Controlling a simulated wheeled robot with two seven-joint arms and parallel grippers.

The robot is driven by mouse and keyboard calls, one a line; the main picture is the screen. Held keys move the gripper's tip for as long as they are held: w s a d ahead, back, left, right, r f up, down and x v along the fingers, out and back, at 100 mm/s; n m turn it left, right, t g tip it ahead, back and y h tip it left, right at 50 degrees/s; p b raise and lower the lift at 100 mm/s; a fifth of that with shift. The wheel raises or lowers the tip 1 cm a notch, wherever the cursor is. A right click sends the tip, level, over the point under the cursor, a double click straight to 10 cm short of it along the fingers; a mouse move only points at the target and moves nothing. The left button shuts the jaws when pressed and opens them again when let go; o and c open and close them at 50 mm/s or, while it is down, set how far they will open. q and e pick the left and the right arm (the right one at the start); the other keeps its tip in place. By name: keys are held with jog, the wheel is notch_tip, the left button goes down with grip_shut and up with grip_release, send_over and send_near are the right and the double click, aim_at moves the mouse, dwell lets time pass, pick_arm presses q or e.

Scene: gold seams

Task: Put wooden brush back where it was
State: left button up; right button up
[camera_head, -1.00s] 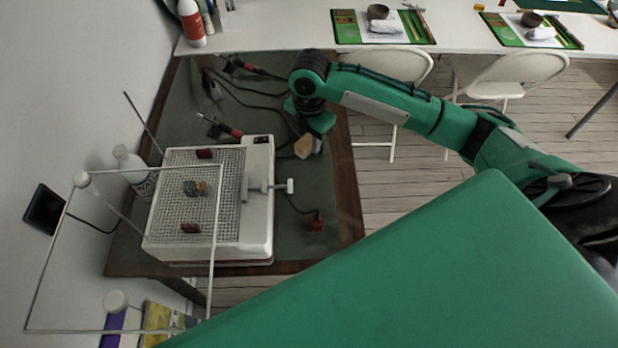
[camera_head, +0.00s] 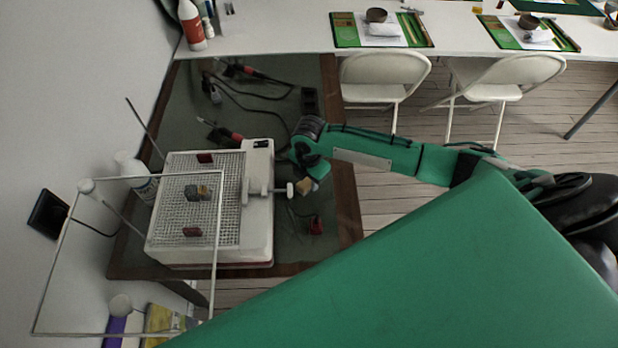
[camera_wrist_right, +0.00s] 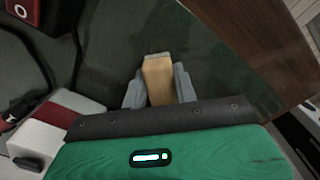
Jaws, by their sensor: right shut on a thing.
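The wooden brush (camera_wrist_right: 158,80) shows in the right wrist view as a pale wooden block between the two grey fingers of my right gripper (camera_wrist_right: 159,88). My right gripper is shut on it. In the head view the brush (camera_head: 305,187) is a small tan piece at the end of my right arm, just right of the white machine's knob, above the dark green table top (camera_head: 335,235). I cannot tell whether the brush touches the table. My left gripper is not in view.
The white machine with a mesh top (camera_head: 257,225) stands left of my right gripper. Cables and red-handled tools (camera_head: 230,135) lie behind. Bare table shows near the right wooden edge.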

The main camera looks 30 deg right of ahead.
jog(key=o, duration=0.9)
jog(key=shift+f, duration=0.1)
jog(key=shift+o, duration=0.2)
notch_tip(320, 180, up, 12)
jog(key=b, duration=0.1)
jog(key=shift+r, duration=0.2)
jog(key=shift+f, duration=0.1)
